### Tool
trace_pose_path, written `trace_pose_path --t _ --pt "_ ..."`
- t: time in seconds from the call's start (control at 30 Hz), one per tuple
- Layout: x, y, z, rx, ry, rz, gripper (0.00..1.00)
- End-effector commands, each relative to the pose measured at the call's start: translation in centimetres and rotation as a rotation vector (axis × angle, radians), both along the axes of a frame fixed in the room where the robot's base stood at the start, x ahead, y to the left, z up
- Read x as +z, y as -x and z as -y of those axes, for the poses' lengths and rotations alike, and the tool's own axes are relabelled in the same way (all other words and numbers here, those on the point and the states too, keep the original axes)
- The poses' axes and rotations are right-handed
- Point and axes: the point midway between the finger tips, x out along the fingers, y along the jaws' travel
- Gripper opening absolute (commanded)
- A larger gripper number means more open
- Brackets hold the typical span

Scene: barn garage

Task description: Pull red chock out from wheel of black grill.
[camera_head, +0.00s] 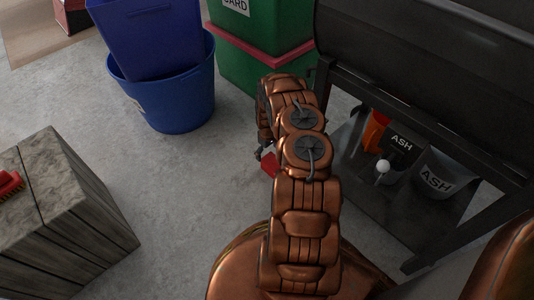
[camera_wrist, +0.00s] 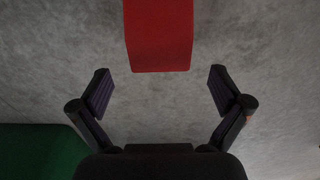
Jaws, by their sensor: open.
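The red chock (camera_wrist: 158,38) lies on the concrete floor at the top of the wrist view, centred ahead of my fingertips. A small part of the red chock (camera_head: 268,164) shows in the head view beside my arm, which hides the rest. My gripper (camera_wrist: 161,82) is open, its two dark fingers spread wide, with only bare floor between them. The black grill (camera_head: 445,90) stands at the right of the head view. I cannot see its wheel by the chock; my arm covers that area.
A blue tub (camera_head: 172,100) and green bins (camera_head: 262,68) stand at the back. Buckets marked ASH (camera_head: 438,172) sit on the grill's lower shelf (camera_head: 400,215). A wooden crate (camera_head: 75,215) with a red-backed brush (camera_head: 10,183) is at left. The floor between is clear.

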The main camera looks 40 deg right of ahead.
Motion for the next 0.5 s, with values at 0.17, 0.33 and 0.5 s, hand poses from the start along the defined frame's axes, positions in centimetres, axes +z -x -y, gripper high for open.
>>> trace_pose_path --t 0.17,0.33,0.5 --pt "-0.2 0.0 0.0 0.000 0.000 0.000 1.00" --pt "-1.4 0.0 0.0 0.000 -0.001 -0.001 1.00" --pt "-3.6 0.1 -0.1 -0.001 -0.001 -0.002 1.00"
